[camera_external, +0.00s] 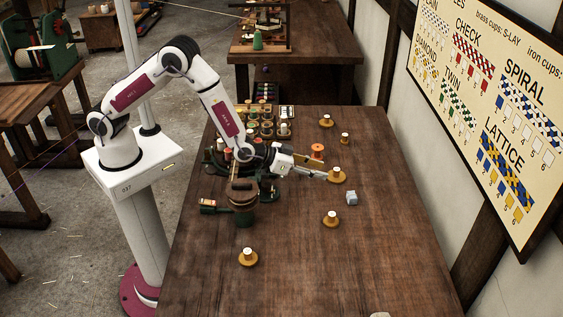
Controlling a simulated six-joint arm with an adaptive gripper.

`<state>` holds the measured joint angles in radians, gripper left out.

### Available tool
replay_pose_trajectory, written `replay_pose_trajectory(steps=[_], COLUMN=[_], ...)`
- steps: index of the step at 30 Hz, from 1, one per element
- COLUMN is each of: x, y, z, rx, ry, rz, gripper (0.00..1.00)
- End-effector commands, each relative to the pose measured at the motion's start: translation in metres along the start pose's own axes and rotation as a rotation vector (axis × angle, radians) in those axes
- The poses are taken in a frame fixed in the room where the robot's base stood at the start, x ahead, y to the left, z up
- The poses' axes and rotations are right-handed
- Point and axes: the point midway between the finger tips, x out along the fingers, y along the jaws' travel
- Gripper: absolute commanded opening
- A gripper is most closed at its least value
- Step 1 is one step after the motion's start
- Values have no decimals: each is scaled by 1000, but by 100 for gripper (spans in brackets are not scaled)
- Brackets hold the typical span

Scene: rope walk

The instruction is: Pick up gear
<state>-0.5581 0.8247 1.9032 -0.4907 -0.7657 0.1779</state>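I cannot pick out a gear with certainty at this size. My gripper (322,171) points right, low over the middle of the table. The finger gap is too small to read. A green machine with a round brown top (243,193) stands left of my gripper, and its far parts are partly hidden by my arm.
An orange spool (318,150) stands just behind my gripper. Brass pieces with white tops stand at the front (248,257), right (331,218) and back (326,121). A small grey-blue block (351,198) lies nearby. Several spools crowd the back left. The front right table is largely clear.

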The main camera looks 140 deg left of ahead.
Motion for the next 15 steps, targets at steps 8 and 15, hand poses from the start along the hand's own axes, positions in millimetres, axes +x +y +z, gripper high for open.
replay_pose_trajectory(steps=[8,15], x=[21,24], y=[-31,-35], z=[20,23], rx=[-2,-3], ry=[32,37], rz=[-70,-82], gripper=[36,36])
